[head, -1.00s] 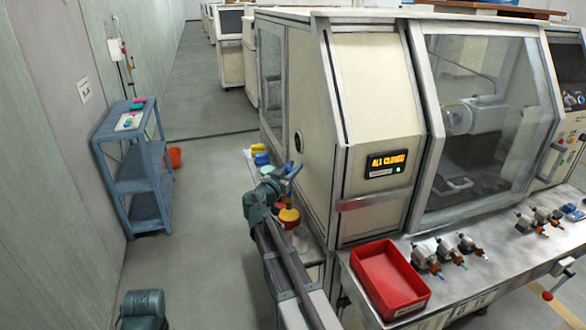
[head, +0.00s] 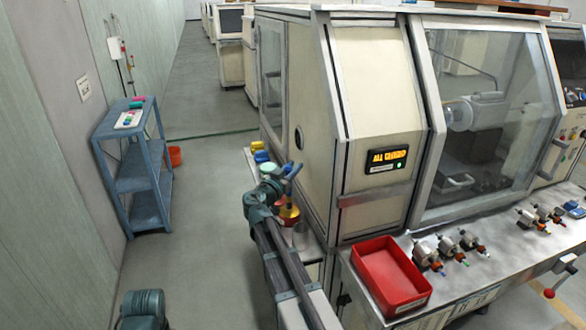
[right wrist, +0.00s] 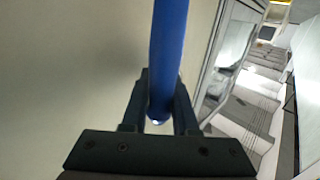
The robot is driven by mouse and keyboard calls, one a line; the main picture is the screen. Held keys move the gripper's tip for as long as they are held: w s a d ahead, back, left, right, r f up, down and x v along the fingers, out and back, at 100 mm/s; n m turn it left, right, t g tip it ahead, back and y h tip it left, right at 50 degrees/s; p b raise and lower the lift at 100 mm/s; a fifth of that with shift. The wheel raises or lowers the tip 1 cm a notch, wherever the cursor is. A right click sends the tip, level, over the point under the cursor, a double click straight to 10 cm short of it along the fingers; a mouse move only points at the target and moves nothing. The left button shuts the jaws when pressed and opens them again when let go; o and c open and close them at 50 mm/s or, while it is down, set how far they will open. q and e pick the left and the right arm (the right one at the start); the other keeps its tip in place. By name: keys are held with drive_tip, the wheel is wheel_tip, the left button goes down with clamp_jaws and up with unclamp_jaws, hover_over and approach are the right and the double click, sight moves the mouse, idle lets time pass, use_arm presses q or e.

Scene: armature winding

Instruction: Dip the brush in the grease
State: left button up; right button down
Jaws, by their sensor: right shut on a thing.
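My right gripper (head: 290,172) is shut on the blue handle of the brush (right wrist: 168,50). It is beside the left end wall of the cream machine, over the narrow ledge there. The blue handle also shows as a short piece at the gripper in the head view (head: 295,170). A round yellow and red pot (head: 289,213) sits just below the gripper; its contents are too small to make out. The brush's bristle end is hidden, so I cannot tell whether it touches the pot.
The machine's cream wall (head: 375,110) stands close to the right of my gripper. Yellow and blue items (head: 261,157) lie on the ledge behind it. A red tray (head: 390,275) and several small motor parts (head: 427,255) lie on the front bench. A blue shelf (head: 135,165) stands at left.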

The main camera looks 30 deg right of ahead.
drive_tip(key=shift+f+b, duration=0.5)
drive_tip(key=shift+f, duration=0.05)
idle(1.4)
wheel_tip(320, 180, up, 7)
drive_tip(key=p, duration=0.7)
idle(0.4)
